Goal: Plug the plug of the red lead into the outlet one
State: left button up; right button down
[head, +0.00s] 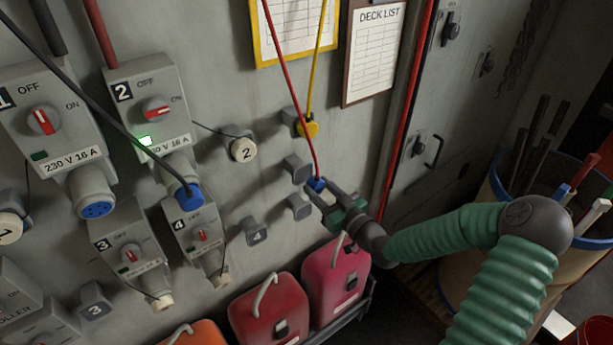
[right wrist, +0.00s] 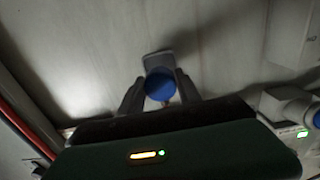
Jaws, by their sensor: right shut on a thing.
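The red lead (head: 290,85) hangs from the top of the head view to its blue plug (head: 316,184). My right gripper (head: 325,198) is shut on this plug at a small grey wall holder. The blue plug shows between the two fingers in the right wrist view (right wrist: 160,85), with a grey holder (right wrist: 157,60) right behind it. I cannot tell whether the plug still sits in the holder. Outlet one (head: 45,120), marked 1, is at the far left. Its blue socket face (head: 97,208) is uncovered and empty, and its lamp is dark. My left gripper is out of view.
Outlet two (head: 150,105) has a green lamp and a black lead's blue plug (head: 188,197) in it; this lead crosses before outlet one. A yellow plug (head: 308,128) sits above my gripper. Red canisters (head: 335,275) stand below. A bin (head: 497,185) is at right.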

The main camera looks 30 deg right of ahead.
jog(key=shift+s+d, duration=0.1)
jog(key=shift+s, duration=1)
